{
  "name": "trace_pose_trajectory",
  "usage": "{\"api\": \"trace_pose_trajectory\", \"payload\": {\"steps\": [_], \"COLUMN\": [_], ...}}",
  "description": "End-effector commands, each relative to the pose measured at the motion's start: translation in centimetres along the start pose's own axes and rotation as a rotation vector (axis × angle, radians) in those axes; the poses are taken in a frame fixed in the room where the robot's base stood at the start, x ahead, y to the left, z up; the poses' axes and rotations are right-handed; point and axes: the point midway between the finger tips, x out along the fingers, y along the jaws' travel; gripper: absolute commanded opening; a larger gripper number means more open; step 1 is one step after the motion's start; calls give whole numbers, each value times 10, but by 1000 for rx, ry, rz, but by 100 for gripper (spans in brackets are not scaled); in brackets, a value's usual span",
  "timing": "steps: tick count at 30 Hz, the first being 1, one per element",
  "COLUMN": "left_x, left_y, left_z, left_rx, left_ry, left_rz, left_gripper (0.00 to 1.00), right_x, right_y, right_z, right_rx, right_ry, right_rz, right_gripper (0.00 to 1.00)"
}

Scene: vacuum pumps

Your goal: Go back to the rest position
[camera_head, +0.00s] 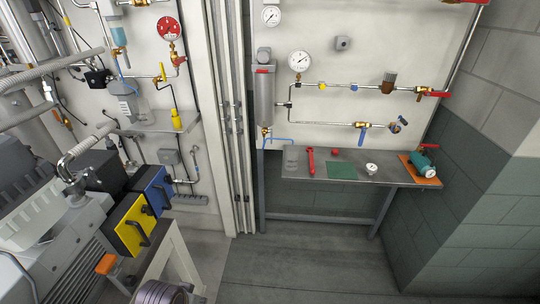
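Neither of my grippers shows in the head view, so I cannot tell what they hold. A grey shelf table (300,176) stands against the right wall panel. On it, from left to right, are a clear glass beaker (291,158), a red wrench-like tool (311,161), a small red round part (335,153), a green mat (342,172) and a small gauge (371,169). At the right end, a green device with a red handle (424,165) rests on an orange board (408,161).
Pipes with valves and a pressure gauge (299,61) run above the table. A large grey pump (45,225) with yellow (130,227) and blue (157,190) boxes fills the left side. A ribbed round part (160,292) shows at the bottom. The grey floor (300,265) is clear.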

Motion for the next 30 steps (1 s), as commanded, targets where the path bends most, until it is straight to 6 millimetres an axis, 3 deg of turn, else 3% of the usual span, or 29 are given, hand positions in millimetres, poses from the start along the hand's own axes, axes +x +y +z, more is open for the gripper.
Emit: {"api": "trace_pose_trajectory", "payload": {"steps": [5,14,30], "left_x": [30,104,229], "left_y": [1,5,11], "left_z": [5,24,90], "left_rx": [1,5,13], "left_ry": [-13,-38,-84], "left_rz": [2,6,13], "left_gripper": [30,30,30], "right_x": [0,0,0], "right_y": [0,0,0], "right_z": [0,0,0], "right_rx": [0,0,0], "right_ry": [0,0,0], "right_rz": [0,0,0], "right_gripper": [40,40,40]}}
